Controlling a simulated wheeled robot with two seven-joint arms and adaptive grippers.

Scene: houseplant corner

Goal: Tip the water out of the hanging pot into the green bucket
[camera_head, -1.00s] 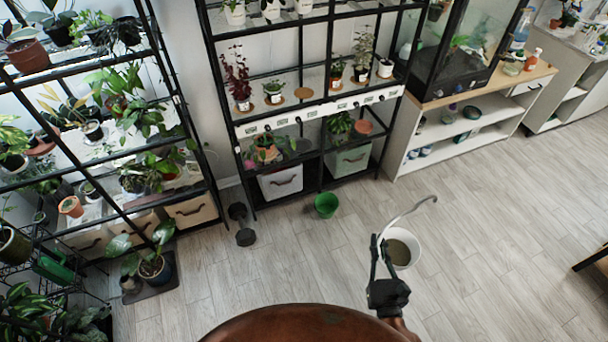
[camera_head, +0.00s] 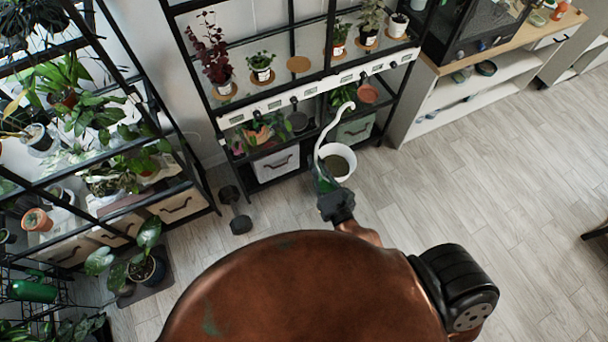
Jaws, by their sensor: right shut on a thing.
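The hanging pot (camera_head: 350,152) is white with a long pale curved hook and murky brown-grey contents inside. My right gripper (camera_head: 319,168) is shut on it at its left side and holds it up near the shelf front. Its opening faces up toward the camera; I cannot tell whether it is slightly tilted. The green bucket (camera_head: 326,184) is mostly hidden behind my right gripper and the pot; only a patch of green shows between the fingers. How high the pot is above the bucket is not clear. My left gripper is not in view.
A black shelf rack with plants and a pale storage bin (camera_head: 276,164) stands just behind the pot. A plant rack fills the left side. The wood floor (camera_head: 480,190) at right is clear.

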